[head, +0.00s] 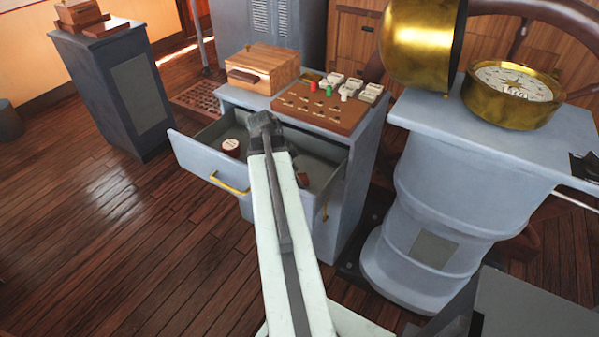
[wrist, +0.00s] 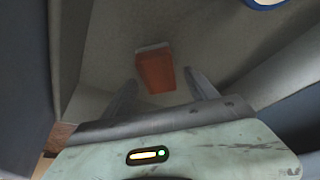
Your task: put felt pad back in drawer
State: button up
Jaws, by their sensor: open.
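The drawer (head: 196,160) of the grey cabinet stands pulled open, with a brass handle on its front. My arm reaches over it, and in the head view my fingertips are hidden behind the arm. In the wrist view my gripper (wrist: 160,80) is open and points down at the drawer's grey floor. A reddish-brown block with a pale grey edge (wrist: 155,72) lies on that floor between and just beyond the fingertips, apparently not gripped. I cannot tell whether this is the felt pad. A small reddish-brown piece (head: 303,180) shows right of my arm inside the drawer.
A round reddish item with a pale top (head: 231,147) lies in the drawer's left part. On the cabinet top are a wooden box (head: 262,68) and a brown board with small pieces (head: 325,105). A grey pedestal with a brass compass (head: 512,95) stands close on the right.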

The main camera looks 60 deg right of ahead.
jog(key=p+v, duration=0.7)
jog(key=v, duration=0.2)
jog(key=shift+r+p, duration=0.3)
jog(key=shift+r, duration=0.05)
jog(key=shift+w+a, duration=0.15)
dwell(0.4)
